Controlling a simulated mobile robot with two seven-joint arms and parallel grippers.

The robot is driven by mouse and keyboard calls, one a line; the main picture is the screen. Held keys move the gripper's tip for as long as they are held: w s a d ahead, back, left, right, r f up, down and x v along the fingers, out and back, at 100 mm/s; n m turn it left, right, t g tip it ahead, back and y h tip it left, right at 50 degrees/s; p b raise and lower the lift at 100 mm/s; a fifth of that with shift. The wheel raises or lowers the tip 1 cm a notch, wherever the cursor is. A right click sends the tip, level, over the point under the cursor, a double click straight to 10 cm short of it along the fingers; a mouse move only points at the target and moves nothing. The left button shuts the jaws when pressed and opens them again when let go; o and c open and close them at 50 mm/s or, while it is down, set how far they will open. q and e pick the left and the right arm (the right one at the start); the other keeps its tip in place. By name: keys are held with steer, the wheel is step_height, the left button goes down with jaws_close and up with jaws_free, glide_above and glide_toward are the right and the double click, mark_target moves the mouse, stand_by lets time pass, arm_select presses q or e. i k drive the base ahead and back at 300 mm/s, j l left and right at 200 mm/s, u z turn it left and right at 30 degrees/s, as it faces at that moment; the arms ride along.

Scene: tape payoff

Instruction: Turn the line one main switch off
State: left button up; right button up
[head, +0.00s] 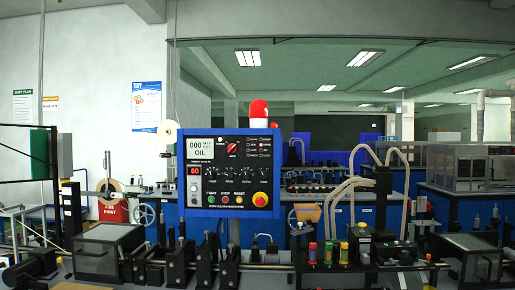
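A blue control panel (230,213) stands upright near the middle of the head view, with a dark face. A small red rotary knob (232,148) sits at its upper middle, right of a white display (200,148); it may be the main switch. Its label and exact position are too small to read. A large red mushroom button (260,199) on a yellow ring is at the lower right of the panel. START, STOP and RESET buttons (225,199) run along the bottom. Neither of my grippers can be made out in the head view.
A red beacon (259,109) stands above the panel. Black machine fixtures (178,265) line the front below it. Pale hoses (336,195) and several coloured canisters (328,252) are at the right. Nothing covers the panel face.

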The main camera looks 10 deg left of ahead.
mark_target(233, 147)
steer(key=i+j+z, duration=0.1)
steer(key=i+z, duration=0.3)
steer(key=i, duration=0.7)
